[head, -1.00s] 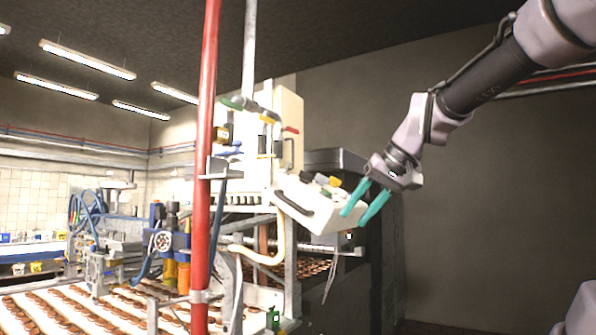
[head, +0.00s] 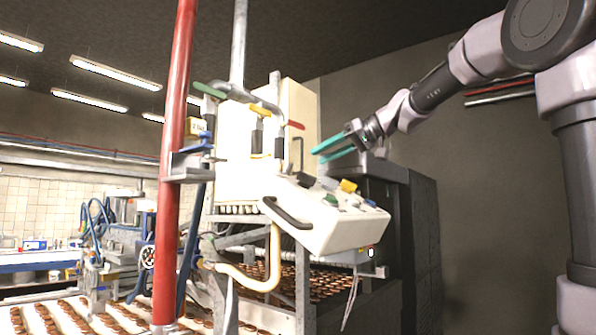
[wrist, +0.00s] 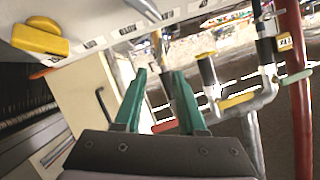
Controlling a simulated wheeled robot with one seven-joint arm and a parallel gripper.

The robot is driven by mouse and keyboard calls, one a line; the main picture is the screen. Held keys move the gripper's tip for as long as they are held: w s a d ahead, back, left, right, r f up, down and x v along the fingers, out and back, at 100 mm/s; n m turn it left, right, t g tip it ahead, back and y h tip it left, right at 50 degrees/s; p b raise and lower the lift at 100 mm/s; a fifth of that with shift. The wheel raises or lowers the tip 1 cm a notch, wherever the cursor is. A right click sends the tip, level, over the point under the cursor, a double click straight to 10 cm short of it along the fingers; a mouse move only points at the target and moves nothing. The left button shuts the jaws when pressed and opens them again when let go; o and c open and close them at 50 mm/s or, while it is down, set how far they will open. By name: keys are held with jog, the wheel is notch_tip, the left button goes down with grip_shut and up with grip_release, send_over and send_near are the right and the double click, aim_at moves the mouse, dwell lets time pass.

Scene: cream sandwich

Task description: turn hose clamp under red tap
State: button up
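The red tap (head: 296,125) is a small red lever on the pipework of the cream-coloured machine. It also shows in the wrist view (wrist: 165,126), below and between the fingertips. The dark hose fitting under it (head: 279,146) is small in the head view, and I cannot make out its clamp. In the wrist view a pipe or hose (wrist: 166,55) runs upward beyond the fingers, partly hidden by the right one. My gripper (head: 318,156) has two teal fingers, apart and empty. It points left toward the red tap and appears short of it. The fingers also show in the wrist view (wrist: 159,75).
A white control box (head: 325,225) with a black handle and coloured knobs juts out below my gripper. A thick red post (head: 174,170) stands left. Neighbouring taps have yellow (head: 262,109) and green (head: 210,90) levers.

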aim_at(292, 170)
jog(key=x, duration=0.9)
jog(key=shift+w+a+f, duration=0.15)
jog(key=shift+a+f, duration=0.05)
grip_shut()
